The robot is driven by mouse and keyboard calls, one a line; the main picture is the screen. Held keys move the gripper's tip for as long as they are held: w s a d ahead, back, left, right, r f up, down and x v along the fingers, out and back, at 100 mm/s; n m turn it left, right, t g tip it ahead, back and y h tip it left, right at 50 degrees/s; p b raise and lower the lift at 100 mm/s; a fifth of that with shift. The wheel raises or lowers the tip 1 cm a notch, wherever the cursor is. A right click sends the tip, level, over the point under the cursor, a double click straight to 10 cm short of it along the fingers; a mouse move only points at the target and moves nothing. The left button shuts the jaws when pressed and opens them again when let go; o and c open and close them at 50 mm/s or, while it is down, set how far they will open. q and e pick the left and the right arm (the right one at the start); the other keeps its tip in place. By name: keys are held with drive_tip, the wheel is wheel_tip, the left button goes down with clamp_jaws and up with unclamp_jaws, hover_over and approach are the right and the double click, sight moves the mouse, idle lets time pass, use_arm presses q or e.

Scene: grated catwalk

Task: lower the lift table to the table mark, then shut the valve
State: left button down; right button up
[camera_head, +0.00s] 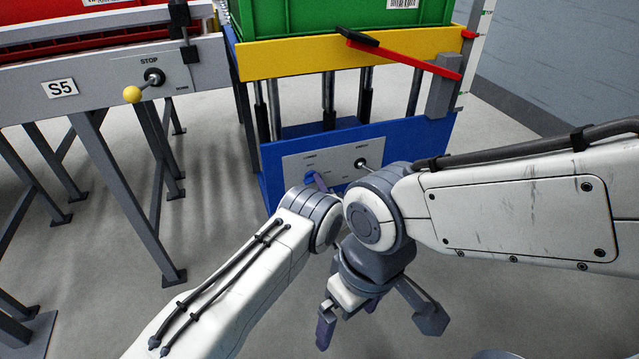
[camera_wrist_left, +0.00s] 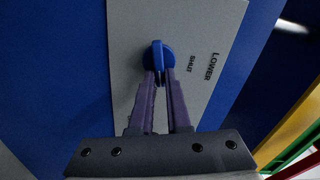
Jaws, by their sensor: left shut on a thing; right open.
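The lift table has a yellow top (camera_head: 300,57) raised on dark and bright posts above a blue base (camera_head: 420,135). A grey panel (camera_head: 350,150) on the base carries a small blue valve knob (camera_head: 309,178) at its left and a dark toggle at its right. My left gripper (camera_head: 318,184) is shut on the valve knob; its fingers pinch the knob (camera_wrist_left: 157,53) in the left wrist view, where the panel reads LOWER and SHUT. My right gripper (camera_head: 382,318) hangs open and empty in front of the base. The arms hide part of the panel's lower right.
A green crate (camera_head: 340,20) sits on the yellow top. A red bar with a black grip (camera_head: 400,55) and an upright post (camera_head: 474,50) with marks stand at the right.

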use_arm(q)
drive_tip(key=shift+d, duration=0.1)
drive_tip(key=c, duration=0.9)
unclamp_jaws()
drive_tip(key=p+v, duration=0.4)
drive_tip(key=v, duration=0.6)
drive_tip(key=shift+s, duration=0.25)
